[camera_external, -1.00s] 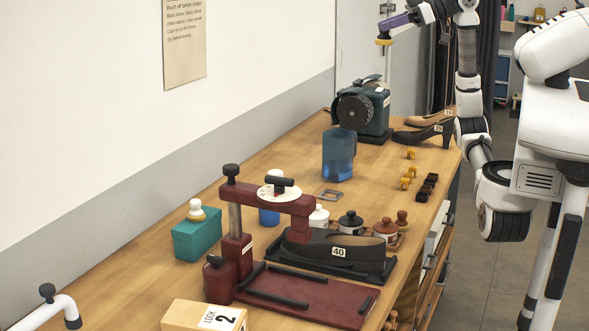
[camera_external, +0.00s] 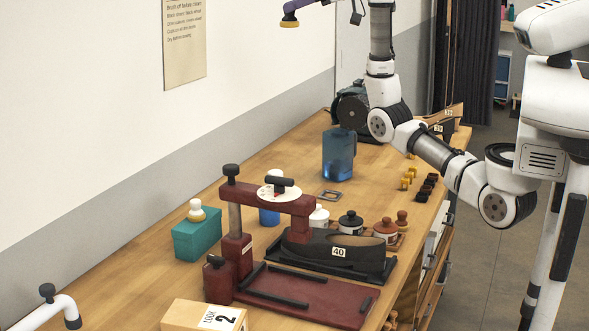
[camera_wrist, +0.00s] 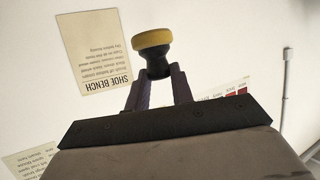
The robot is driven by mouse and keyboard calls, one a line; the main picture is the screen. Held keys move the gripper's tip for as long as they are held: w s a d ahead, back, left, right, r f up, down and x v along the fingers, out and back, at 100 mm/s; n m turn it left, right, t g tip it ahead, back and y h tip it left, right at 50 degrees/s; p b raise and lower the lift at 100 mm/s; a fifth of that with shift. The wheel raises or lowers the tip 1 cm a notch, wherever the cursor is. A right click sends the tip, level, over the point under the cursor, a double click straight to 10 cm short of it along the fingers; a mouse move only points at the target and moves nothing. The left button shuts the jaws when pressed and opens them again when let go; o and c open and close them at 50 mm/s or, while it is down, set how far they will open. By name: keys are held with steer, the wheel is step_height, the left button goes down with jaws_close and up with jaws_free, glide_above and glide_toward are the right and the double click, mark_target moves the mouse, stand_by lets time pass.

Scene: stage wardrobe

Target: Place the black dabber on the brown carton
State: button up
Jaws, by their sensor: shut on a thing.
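My gripper (camera_external: 298,6) is high above the left side of the bench, at the top edge of the external view. Its purple fingers are shut on a black dabber (camera_external: 290,18) with a yellow pad. In the wrist view, my gripper (camera_wrist: 160,78) grips the dabber's black handle (camera_wrist: 158,64), and its yellow pad (camera_wrist: 152,39) points away from the fingers. The brown carton (camera_external: 188,314), light brown with a white label marked 2, stands at the near edge of the external view, partly cut off. Its visible top is bare. The dabber is far from it, in the air.
A teal box (camera_external: 197,238) bears a white dabber with a yellow pad (camera_external: 197,210). A white pipe (camera_external: 45,312) rises at the near left.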

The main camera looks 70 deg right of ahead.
steer(key=w+a+p, duration=0.3)
steer(key=a+p, duration=0.1)
steer(key=a, duration=2.3)
steer(key=s+a+p, duration=0.2)
steer(key=s+a, duration=0.4)
steer(key=a, duration=0.4)
steer(key=s+a+p, duration=0.1)
steer(key=s+a, duration=0.6)
steer(key=a, duration=0.3)
steer(key=shift+w+f+b, duration=0.15)
steer(key=shift+f+b, duration=1.35)
steer(key=shift+f, duration=10.25)
steer(key=shift+w+f+b, duration=0.1)
steer(key=shift+f+b, duration=1.4)
steer(key=shift+f, duration=10.2)
steer(key=shift+d, duration=0.1)
